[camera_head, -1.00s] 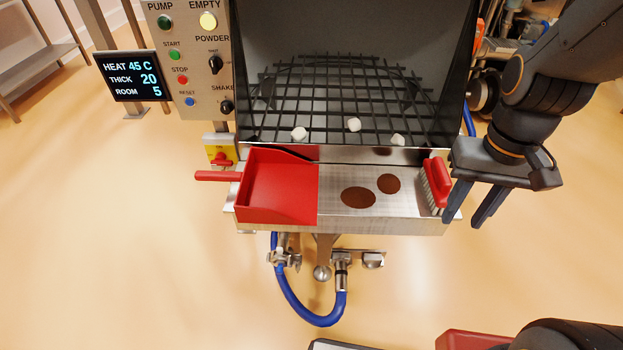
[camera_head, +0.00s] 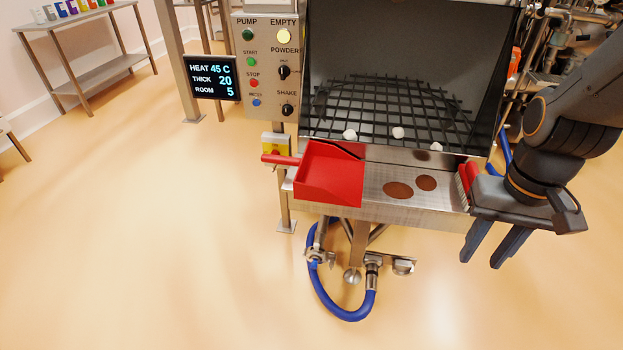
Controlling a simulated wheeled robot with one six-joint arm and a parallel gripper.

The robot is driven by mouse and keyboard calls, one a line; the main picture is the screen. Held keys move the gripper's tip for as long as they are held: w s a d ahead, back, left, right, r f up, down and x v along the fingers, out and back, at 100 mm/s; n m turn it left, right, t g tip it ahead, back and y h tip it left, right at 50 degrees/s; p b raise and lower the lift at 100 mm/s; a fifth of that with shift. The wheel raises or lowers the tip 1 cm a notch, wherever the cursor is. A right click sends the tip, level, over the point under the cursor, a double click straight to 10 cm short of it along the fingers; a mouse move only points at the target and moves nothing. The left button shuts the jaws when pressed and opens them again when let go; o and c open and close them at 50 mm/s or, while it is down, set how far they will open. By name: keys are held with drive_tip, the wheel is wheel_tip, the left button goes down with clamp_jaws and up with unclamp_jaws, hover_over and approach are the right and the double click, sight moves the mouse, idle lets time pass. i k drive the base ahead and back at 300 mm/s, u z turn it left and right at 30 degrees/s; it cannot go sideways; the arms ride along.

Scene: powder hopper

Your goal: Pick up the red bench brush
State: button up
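The red bench brush (camera_head: 467,176) lies at the right end of the steel shelf (camera_head: 437,205) in front of the hopper, its pale bristles facing left. My gripper (camera_head: 482,260) is at the right, with its two dark fingers apart and nothing seen between them. The fingers point down in the picture, in front of and just right of the brush. My gripper's body hides part of the brush. I cannot tell whether they touch.
A red dustpan (camera_head: 330,178) sits on the shelf's left part, its handle sticking out left. Two brown powder patches (camera_head: 398,190) lie between dustpan and brush. White lumps (camera_head: 398,132) rest on the hopper grid. A blue hose (camera_head: 340,312) hangs below.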

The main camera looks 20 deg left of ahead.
sight(465, 177)
drive_tip(key=i, duration=0.45)
drive_tip(key=u, duration=1.05)
drive_tip(key=k, duration=0.5)
drive_tip(key=z, duration=1.2)
drive_tip(key=i, duration=0.55)
drive_tip(key=z, duration=1.8)
